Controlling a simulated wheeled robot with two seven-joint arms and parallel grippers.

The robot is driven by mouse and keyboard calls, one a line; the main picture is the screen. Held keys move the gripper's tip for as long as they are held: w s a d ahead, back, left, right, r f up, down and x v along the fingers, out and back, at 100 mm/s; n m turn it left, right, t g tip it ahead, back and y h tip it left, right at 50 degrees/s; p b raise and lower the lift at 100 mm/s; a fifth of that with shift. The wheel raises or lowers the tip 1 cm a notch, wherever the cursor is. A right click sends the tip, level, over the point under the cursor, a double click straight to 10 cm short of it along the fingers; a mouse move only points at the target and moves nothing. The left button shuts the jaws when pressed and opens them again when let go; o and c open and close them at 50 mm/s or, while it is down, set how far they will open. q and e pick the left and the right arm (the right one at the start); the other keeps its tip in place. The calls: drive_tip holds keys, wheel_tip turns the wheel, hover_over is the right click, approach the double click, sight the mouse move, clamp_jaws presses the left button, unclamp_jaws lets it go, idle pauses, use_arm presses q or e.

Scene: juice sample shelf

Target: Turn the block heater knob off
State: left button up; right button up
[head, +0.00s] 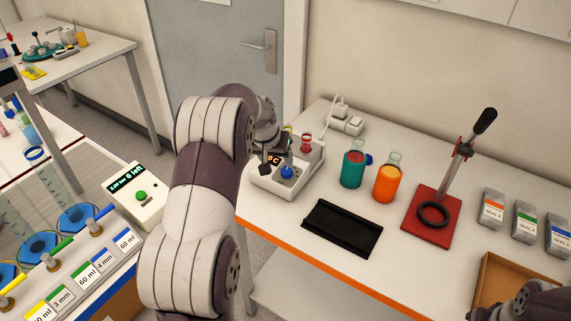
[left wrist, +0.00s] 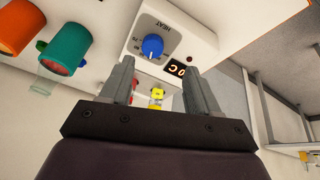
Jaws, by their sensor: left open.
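The block heater (head: 268,183) is a white box near the left end of the bench. Its blue knob (head: 287,171) is on the front panel and also shows in the left wrist view (left wrist: 153,46), under the word HEAT. A small display (left wrist: 178,69) beside the knob is lit with orange characters, partly cut off by a finger. My left gripper (left wrist: 158,68) is open and empty, its fingers pointing at the panel. The knob lies just beyond the fingertips, apart from them. In the head view the arm hides most of this gripper. Only a dark part of my right arm shows at bottom right.
A teal jar (head: 353,170) and an orange jar (head: 387,184) stand right of the heater. A black tray (head: 341,231) lies in front, and a red-based press (head: 432,216) stands further right. A power strip (head: 345,122) is behind. Left of my arm is a dispenser counter (head: 137,196).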

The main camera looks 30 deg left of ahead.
sight(287, 170)
use_arm(q)
drive_tip(key=w+f, duration=0.1)
drive_tip(key=w+d+f, duration=0.1)
drive_tip(key=f, duration=0.1)
drive_tip(key=w+f+p, duration=0.1)
drive_tip(key=f, duration=0.1)
drive_tip(key=shift+w+d+f, duration=0.15)
drive_tip(key=shift+w+d, duration=0.05)
drive_tip(key=shift+w, duration=0.2)
drive_tip(key=shift+a+f, duration=0.1)
drive_tip(key=shift+f, duration=0.2)
drive_tip(key=shift+s+a+f, duration=0.15)
drive_tip(key=shift+s+a, duration=0.05)
drive_tip(key=shift+a, duration=0.1)
drive_tip(key=shift+w+d, duration=0.15)
drive_tip(key=c, duration=1)
use_arm(e)
drive_tip(key=shift+w+d+r, duration=0.5)
drive_tip(key=shift+w, duration=0.05)
